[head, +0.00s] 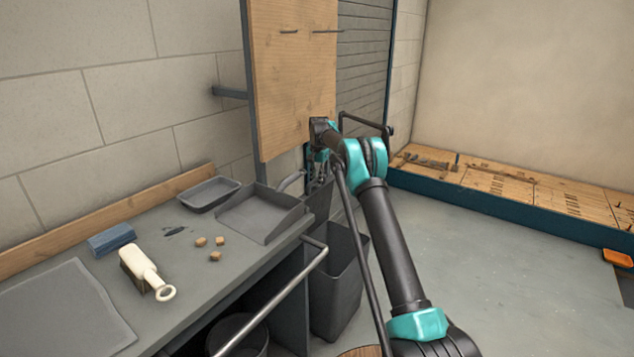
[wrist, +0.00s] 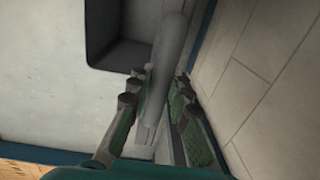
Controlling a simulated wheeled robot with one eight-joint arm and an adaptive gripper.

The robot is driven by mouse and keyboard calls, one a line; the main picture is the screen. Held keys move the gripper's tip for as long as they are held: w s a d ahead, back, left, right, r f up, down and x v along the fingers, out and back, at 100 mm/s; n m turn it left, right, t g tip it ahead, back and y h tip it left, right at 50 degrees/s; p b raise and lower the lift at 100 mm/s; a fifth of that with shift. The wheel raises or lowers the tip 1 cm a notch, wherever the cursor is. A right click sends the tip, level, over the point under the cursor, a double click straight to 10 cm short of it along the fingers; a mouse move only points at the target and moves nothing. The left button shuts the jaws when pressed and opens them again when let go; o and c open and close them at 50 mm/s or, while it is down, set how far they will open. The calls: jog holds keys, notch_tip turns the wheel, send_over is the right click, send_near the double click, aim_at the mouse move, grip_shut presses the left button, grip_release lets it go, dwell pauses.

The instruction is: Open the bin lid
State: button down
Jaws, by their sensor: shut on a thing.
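The grey bin (head: 338,285) stands on the floor at the right end of the workbench, and its mouth looks uncovered in the head view. Its lid (head: 318,207) appears as a grey panel raised steeply at the back of the bin, partly hidden by my arm. My gripper (head: 320,172) is above the bin, small and partly hidden there. In the wrist view my gripper (wrist: 160,90) has its fingers on both sides of a long grey edge, which looks like the lid (wrist: 168,50). A dark opening (wrist: 122,55) lies beside it.
The workbench (head: 185,268) holds a grey tray (head: 262,213), a smaller tray (head: 208,193), a white-handled brush (head: 147,270) and small blocks. A metal rail (head: 270,308) runs along its front. A wooden panel (head: 290,80) stands close behind my gripper.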

jog(key=shift+a, duration=0.1)
jog(key=c, duration=1.4)
grip_release()
jog(key=shift+r, duration=0.1)
jog(key=r, duration=1.2)
jog(key=shift+s+d, duration=0.2)
jog(key=shift+d, duration=0.15)
